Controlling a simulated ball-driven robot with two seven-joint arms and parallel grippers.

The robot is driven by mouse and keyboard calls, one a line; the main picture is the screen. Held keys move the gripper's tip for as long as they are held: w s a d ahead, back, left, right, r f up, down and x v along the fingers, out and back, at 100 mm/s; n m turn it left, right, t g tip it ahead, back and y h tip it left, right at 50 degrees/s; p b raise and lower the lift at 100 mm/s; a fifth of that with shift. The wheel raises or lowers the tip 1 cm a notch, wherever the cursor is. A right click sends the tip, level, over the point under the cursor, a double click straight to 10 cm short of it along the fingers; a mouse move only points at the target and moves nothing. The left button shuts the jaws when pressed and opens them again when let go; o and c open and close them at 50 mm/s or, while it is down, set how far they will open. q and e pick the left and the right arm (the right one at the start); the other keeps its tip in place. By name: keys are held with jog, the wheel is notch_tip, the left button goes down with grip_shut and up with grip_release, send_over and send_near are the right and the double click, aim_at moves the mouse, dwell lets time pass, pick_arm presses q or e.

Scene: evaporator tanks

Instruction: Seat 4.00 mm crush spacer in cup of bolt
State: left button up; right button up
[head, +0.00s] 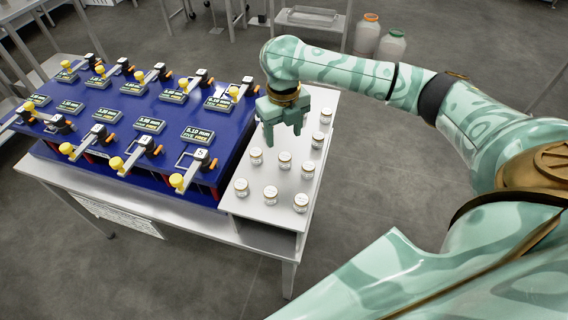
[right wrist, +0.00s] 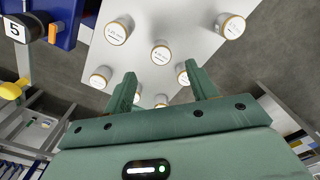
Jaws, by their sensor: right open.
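Several small white cylindrical spacers with gold-brown rims (head: 284,160) stand apart on a pale shelf (head: 227,205); their printed sizes are too small to read surely, so I cannot tell which is 4.00 mm. In the right wrist view, one spacer (right wrist: 160,52) shows beyond the fingers. My right gripper (head: 283,137) is open and empty, fingers pointing down above the shelf's spacers. In the right wrist view, its fingertips (right wrist: 160,72) are wide apart. Bolts with yellow knobs (head: 178,182) and black blocks line the blue bench top. Their cups are not clear. My left gripper is not in view.
The blue bench top (head: 66,98) carries two rows of dark size plates; the front right plate (head: 197,135) reads 5.10 mm. A block marked 5 (right wrist: 15,28) shows in the right wrist view. Two jars (head: 391,46) stand on the floor behind. The floor at right is open.

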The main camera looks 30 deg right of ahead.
aim_at(285, 156)
notch_tip(285, 156, down, 4)
jog(key=shift+r+b, duration=0.2)
jog(key=shift+b, duration=0.25)
jog(key=f+b, duration=0.2)
jog(key=f, duration=0.3)
jog(key=shift+s+f, duration=0.15)
jog(key=shift+s, duration=0.05)
jog(key=shift+c, duration=0.9)
jog(key=shift+d, duration=0.1)
jog(key=c, duration=0.9)
